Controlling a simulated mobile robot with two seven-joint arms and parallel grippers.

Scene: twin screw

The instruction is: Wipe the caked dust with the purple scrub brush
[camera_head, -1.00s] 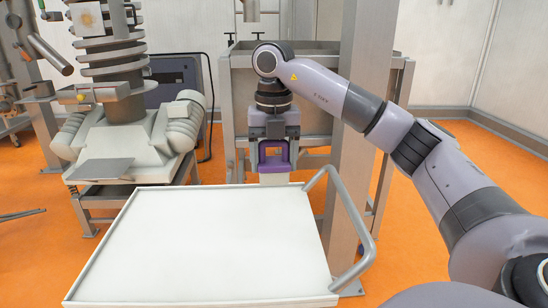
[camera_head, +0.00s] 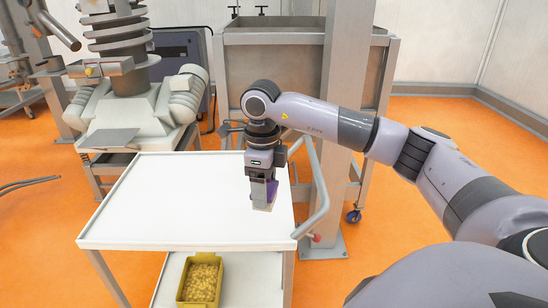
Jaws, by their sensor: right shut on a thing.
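My right gripper (camera_head: 264,172) is shut on the purple scrub brush (camera_head: 272,188) above the right part of a white cart top (camera_head: 160,215). The brush points downward, with its pale lower end close to the cart top; I cannot tell whether it touches. The gripper hides part of the brush. I cannot make out any caked dust in this view. My left gripper is not in view.
A yellow bin (camera_head: 201,282) of small yellowish pieces sits on the cart's lower shelf. The cart's metal handle (camera_head: 316,200) and a steel post (camera_head: 342,120) stand near my right arm. A screw machine (camera_head: 125,95) is behind left. Most of the cart top is clear.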

